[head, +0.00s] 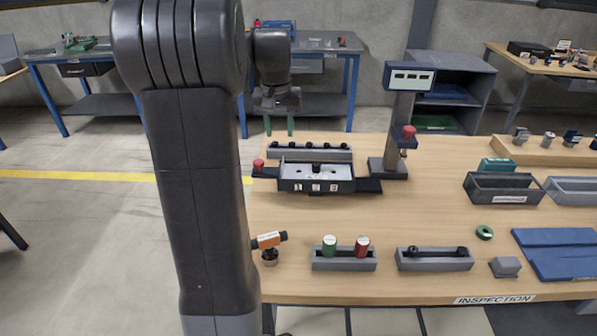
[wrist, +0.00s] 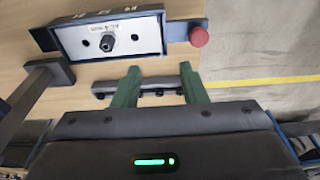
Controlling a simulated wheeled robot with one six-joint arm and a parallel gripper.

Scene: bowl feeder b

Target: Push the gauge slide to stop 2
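The gauge (head: 317,184) is a dark box on the wooden bench with a pale top plate, a central black knob and labels 1, 2, 3 on its front. Its slide ends in a red knob (head: 258,164) that sticks out at the left; a dark bar extends at the right. In the wrist view the gauge (wrist: 109,42) appears turned around, with the red knob (wrist: 199,37) at its right. Which stop the slide is at, I cannot tell. My gripper (head: 279,133) hangs behind the gauge, above the bench; its green fingers (wrist: 160,72) are apart, empty, and clear of the red knob.
A grey rail (head: 310,151) with several dark pegs lies behind the gauge. A post with a display (head: 409,78) and red knob stands right of it. In front are an orange-handled tool (head: 268,241) and a holder with green and red cylinders (head: 344,262). Bare wood lies between.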

